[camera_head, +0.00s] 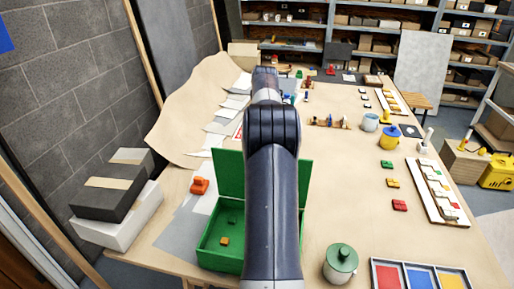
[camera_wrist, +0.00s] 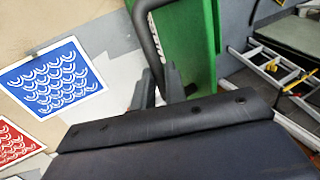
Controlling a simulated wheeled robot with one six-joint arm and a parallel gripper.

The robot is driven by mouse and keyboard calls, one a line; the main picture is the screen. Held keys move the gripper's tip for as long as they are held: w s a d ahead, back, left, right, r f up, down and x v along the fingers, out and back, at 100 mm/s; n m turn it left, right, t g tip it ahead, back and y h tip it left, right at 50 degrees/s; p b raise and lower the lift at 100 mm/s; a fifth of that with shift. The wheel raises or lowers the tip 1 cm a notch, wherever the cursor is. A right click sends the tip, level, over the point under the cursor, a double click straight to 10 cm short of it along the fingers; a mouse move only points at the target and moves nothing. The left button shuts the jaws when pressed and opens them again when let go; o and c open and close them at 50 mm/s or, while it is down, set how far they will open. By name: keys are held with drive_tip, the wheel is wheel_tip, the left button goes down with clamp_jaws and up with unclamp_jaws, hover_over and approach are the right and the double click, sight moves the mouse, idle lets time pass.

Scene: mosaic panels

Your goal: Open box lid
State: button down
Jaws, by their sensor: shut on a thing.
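The green box (camera_head: 207,262) stands on the table, left of centre in the head view. Its lid (camera_head: 228,174) is raised upright along the box's far side, partly behind my arm. Small orange and green blocks lie inside the box. In the wrist view the green lid (camera_wrist: 197,50) fills the upper middle, with a dark curved handle (camera_wrist: 148,35) beside it. My gripper (camera_wrist: 158,84) is shut on this handle at its lower end. In the head view my arm hides the gripper and the handle.
A green lidded jar (camera_head: 341,262) and a colour tray (camera_head: 418,262) stand right of the box. Grey and white boxes (camera_head: 115,205) stand by the wall. Mugs and small blocks occupy the table's right side.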

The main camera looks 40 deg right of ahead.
drive_tip(key=shift+f, duration=0.45)
drive_tip(key=c, duration=1.6)
unclamp_jaws()
drive_tip(key=shift+w+d, duration=0.1)
drive_tip(key=shift+o, duration=0.7)
drive_tip(key=shift+r, duration=0.2)
drive_tip(key=shift+a+r, duration=0.1)
drive_tip(key=shift+a, duration=0.1)
